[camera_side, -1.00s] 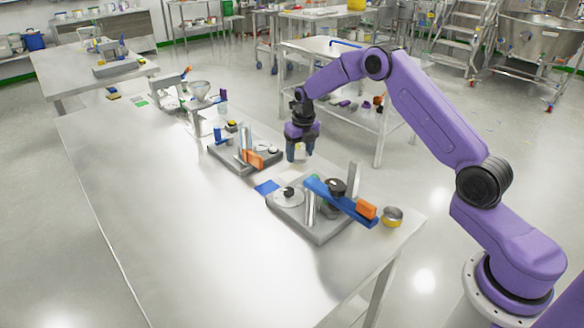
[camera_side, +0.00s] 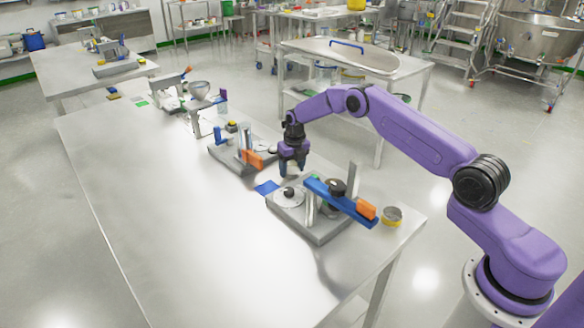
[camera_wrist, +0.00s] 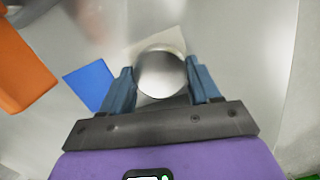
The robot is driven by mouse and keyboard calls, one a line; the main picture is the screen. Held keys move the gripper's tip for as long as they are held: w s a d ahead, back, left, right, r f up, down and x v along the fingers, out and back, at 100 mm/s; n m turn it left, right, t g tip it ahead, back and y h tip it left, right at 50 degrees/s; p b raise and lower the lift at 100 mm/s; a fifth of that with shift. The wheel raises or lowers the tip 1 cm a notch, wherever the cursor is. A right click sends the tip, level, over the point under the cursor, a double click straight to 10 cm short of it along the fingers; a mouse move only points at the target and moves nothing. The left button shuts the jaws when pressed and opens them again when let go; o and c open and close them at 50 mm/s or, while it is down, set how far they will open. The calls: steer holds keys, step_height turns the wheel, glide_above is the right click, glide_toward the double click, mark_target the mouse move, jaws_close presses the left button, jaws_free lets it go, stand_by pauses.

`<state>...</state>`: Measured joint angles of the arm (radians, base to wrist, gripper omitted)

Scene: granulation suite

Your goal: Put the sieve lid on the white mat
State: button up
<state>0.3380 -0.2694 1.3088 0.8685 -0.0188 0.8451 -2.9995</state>
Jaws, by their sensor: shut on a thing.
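My gripper (camera_side: 291,172) points down over the table between the two grey base plates. In the wrist view its blue fingers stand on either side of the sieve lid (camera_wrist: 160,75), a round, shiny silver piece, and are shut on it. The white mat (camera_wrist: 152,41) is a pale square showing behind the lid in the wrist view, partly covered by it. In the side view my gripper largely hides the lid and mat. I cannot tell whether the lid touches the mat.
A blue square (camera_side: 267,187) lies beside the mat, also in the wrist view (camera_wrist: 88,84). A grey rig with a blue bar (camera_side: 333,197) stands nearer; another with an orange block (camera_side: 253,159) stands farther left. The table's left side is clear.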

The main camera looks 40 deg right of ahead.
steer(key=shift+f, duration=0.15)
steer(key=o, duration=1.1)
